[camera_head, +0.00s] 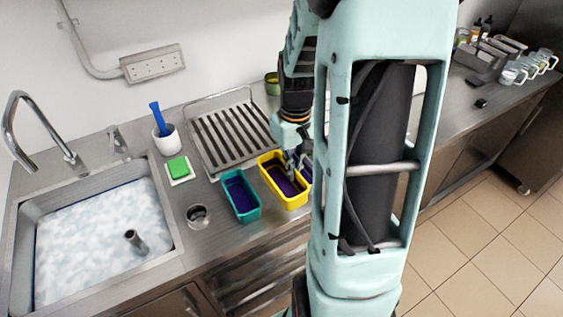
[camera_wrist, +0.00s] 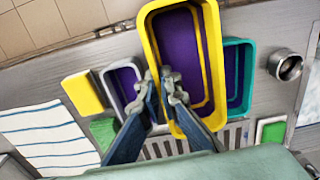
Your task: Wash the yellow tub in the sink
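The yellow tub (camera_head: 284,196) with a purple inside stands on the counter, right of a teal tub (camera_head: 240,193). In the wrist view the yellow tub (camera_wrist: 214,60) fills the upper middle. My gripper (camera_head: 293,163) reaches down at its rim; in the wrist view my gripper's fingertips (camera_wrist: 163,82) come close together with the tub's wall between them, one inside and one outside. The sink (camera_head: 172,222) at the far left is full of white foamy water, with a drain pipe (camera_head: 136,243) standing in it. A curved faucet (camera_head: 40,140) rises behind it.
A green sponge (camera_head: 178,167) on a white dish, a blue brush (camera_head: 159,118) in a white holder and a metal cup (camera_head: 198,216) stand between sink and tubs. A slatted rack (camera_head: 232,137) lies behind. A grey tub (camera_wrist: 111,78) is beside the yellow one.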

